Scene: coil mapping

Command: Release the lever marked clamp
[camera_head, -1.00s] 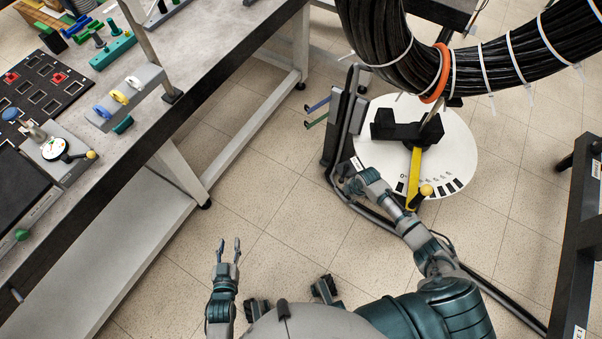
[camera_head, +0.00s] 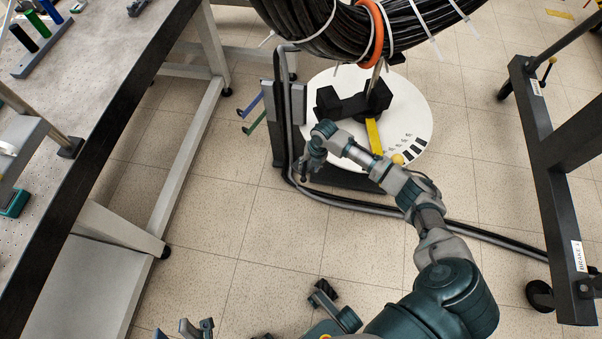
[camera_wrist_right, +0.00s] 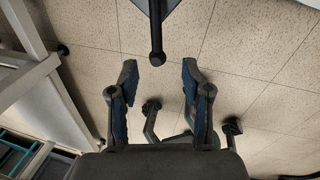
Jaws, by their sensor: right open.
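In the right wrist view, a dark rod with a rounded end (camera_wrist_right: 157,55) points down between the tips of my right gripper (camera_wrist_right: 159,72). The fingers are apart, one on each side of the rod, and a gap shows to each. No clamp marking is readable, so I cannot tell if this rod is the clamp lever. In the head view, my right gripper (camera_head: 306,170) is low at the front of the black stand (camera_head: 285,125), partly hidden by its wrist. My left gripper (camera_head: 196,328) is open and empty at the bottom edge.
A white marked disc (camera_head: 415,105) with a yellow pointer (camera_head: 374,136) lies behind my right arm. A thick black cable coil (camera_head: 320,30) hangs above. A workbench (camera_head: 110,80) is at left, a black frame labelled brake (camera_head: 545,170) at right.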

